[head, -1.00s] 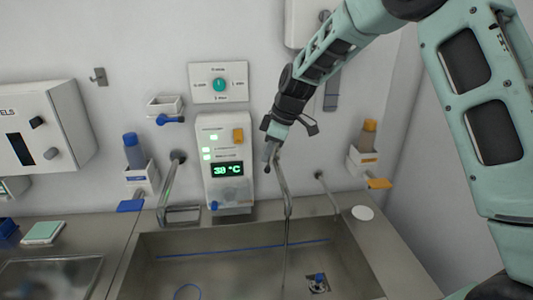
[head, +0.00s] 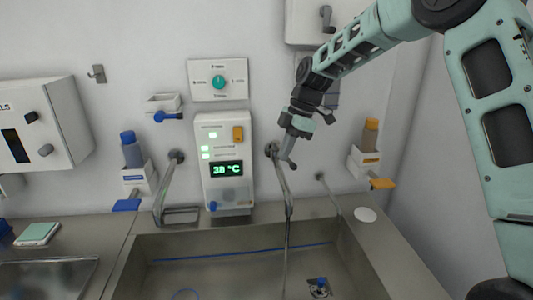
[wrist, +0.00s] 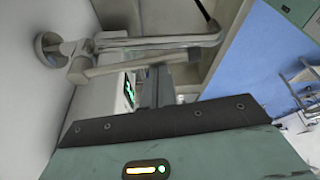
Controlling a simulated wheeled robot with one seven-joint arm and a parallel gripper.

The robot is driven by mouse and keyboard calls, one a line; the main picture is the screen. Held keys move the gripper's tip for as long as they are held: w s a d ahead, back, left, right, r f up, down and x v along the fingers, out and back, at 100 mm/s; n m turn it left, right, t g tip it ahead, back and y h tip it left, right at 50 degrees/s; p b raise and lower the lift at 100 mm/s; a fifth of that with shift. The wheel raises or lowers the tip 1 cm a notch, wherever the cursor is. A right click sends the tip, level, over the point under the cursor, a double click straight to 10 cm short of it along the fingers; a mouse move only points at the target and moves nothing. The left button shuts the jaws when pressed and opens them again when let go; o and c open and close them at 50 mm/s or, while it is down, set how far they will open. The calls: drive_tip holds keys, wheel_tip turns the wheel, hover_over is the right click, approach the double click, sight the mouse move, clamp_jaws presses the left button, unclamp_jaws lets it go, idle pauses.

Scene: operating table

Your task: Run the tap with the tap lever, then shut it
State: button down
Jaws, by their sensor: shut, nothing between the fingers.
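The tap (head: 282,185) comes out of the wall to the right of the display panel, its pipe hanging over the sink. A thin streak below its end looks like running water. In the wrist view the tap's wall mount and metal bars (wrist: 150,46) lie across the top left. I cannot clearly tell the tap lever from the spout there. My gripper (head: 290,163) is shut and empty, just right of the tap's upper pipe. Its fingers (wrist: 158,88) show in the wrist view below the bars. I cannot tell whether they touch the tap.
The steel sink (head: 140,270) lies below. The panel (head: 227,135) reads 38 °C, with a dial plate (head: 218,68) above. A looped metal arm (head: 165,190) hangs at left. Dispensers (head: 132,152) and (head: 366,160) flank the sink.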

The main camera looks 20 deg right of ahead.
drive_tip(key=shift+w+d+n+g, duration=0.1)
drive_tip(key=shift+d+n+g, duration=0.3)
drive_tip(key=shift+d+n, duration=1.05)
drive_tip(key=shift+d+m, duration=0.25)
drive_tip(key=shift+d, duration=0.05)
drive_tip(key=w+d+r+b, duration=0.1)
drive_tip(key=w+d+b, duration=0.1)
drive_tip(key=d, duration=1)
drive_tip(key=shift+w+r+b, duration=0.15)
drive_tip(key=shift+w+b, duration=0.2)
drive_tip(key=shift+b, duration=0.55)
drive_tip(key=shift+s, duration=0.1)
